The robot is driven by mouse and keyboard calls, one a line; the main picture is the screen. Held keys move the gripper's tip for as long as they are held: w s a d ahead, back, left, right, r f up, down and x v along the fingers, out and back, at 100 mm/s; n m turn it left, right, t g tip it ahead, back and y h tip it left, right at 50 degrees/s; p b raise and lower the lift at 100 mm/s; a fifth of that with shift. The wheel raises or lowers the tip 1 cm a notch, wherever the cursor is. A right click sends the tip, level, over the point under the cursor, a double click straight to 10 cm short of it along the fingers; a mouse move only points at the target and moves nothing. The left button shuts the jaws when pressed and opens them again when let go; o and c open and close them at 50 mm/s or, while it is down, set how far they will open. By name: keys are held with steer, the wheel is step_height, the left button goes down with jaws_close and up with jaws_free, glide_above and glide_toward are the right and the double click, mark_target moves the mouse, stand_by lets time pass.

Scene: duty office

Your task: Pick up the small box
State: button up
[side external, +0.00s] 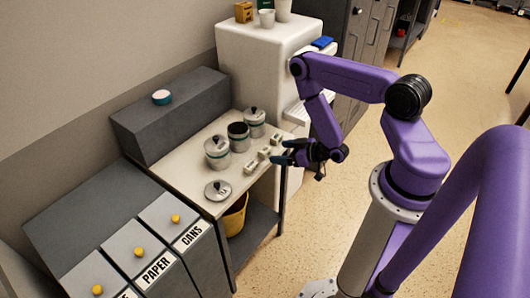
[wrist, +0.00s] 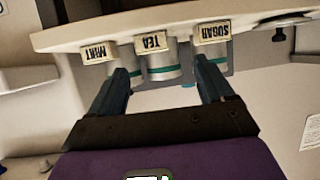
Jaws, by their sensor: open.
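A small ochre-brown box (side external: 243,12) stands on top of the white cabinet at the upper left of the side external view; nothing else there looks more like a small box. It is not seen in the wrist view. My gripper (side external: 280,152) is at the counter's right edge, well below and to the right of that box. In the wrist view my gripper (wrist: 162,66) has its two fingers wide apart with nothing held between them. Beyond the fingers are canisters behind upside-down labels MINT, TEA (wrist: 155,43) and SUGAR.
The white cabinet (side external: 257,50) also bears pale cups (side external: 267,19). The counter (side external: 188,180) holds lidded canisters (side external: 217,152), an open one and a lid (side external: 217,190). A yellow bin (side external: 236,215) stands below. Open floor lies right.

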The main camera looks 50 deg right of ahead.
mark_target(268, 150)
steer(key=shift+d+x, duration=0.25)
steer(key=shift+x, duration=1.4)
steer(key=shift+d+x, duration=0.2)
steer(key=shift+x, duration=1.5)
steer(key=shift+f, duration=0.1)
steer(key=c, duration=1.1)
